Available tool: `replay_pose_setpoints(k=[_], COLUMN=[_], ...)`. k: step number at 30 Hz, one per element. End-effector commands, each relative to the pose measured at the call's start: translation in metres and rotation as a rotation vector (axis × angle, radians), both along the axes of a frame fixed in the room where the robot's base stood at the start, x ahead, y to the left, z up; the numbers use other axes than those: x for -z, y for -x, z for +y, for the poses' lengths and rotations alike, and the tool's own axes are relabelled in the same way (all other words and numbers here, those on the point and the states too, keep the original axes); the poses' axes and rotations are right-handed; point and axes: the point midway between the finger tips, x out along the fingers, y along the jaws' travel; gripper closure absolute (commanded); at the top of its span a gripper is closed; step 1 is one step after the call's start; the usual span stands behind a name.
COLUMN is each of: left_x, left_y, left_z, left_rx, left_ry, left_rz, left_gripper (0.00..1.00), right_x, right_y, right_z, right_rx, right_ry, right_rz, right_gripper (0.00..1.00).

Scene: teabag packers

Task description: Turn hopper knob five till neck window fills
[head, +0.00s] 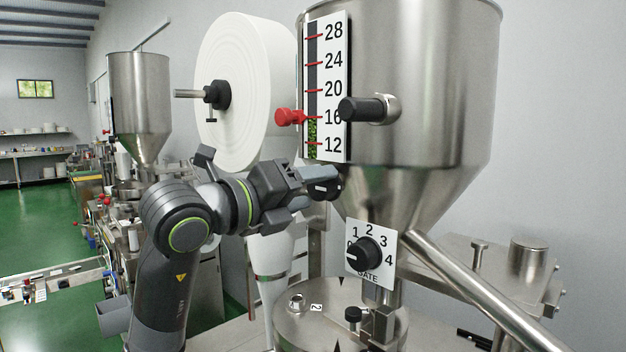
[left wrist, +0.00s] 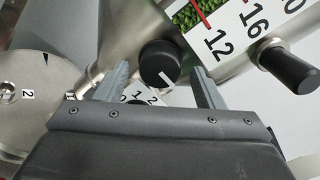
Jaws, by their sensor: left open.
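The steel hopper (head: 440,90) fills the right of the head view. A round black knob with a white mark (head: 326,187) sits low on its left side. My left gripper (head: 309,190) is at this knob. In the left wrist view the knob (left wrist: 159,62) shows between the open fingers, and I cannot tell whether they touch it. Below is a GATE dial plate (head: 383,275) marked 0 to 4, with a black knob (head: 362,254) whose pointer aims left, near 0.
A black handle (head: 365,109) juts from the hopper front. A slanted steel tube (head: 480,290) runs down right. A round steel plate (head: 300,335) lies below. A white paper roll (head: 245,80) stands behind my arm. Another hopper (head: 138,95) is farther left.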

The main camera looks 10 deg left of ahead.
Motion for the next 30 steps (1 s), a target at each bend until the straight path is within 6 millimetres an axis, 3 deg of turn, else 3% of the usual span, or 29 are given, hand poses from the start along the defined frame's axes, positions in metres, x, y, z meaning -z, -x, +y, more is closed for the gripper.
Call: replay_pose_setpoints(k=[14,24,30], left_x=[0.0008,0.0006,0.0015], left_y=[-0.0103,-0.0101,-0.0101], left_z=[-0.0071,-0.0069,-0.0068], left_rx=[-0.001,-0.001,-0.001], left_ry=[0.000,0.000,-0.008], left_rz=[0.001,0.001,-0.004], left_gripper=[0.38,0.80,0.82], right_x=[-0.0051,-0.0050,-0.0027], right_y=[0.0000,0.0000,0.0000], right_z=[-0.0013,-0.0011,-0.0010], right_rx=[-0.001,-0.001,-0.001], right_ry=[0.001,0.001,0.001], right_rz=[0.000,0.000,0.000], right_gripper=[0.64,0.64,0.64])
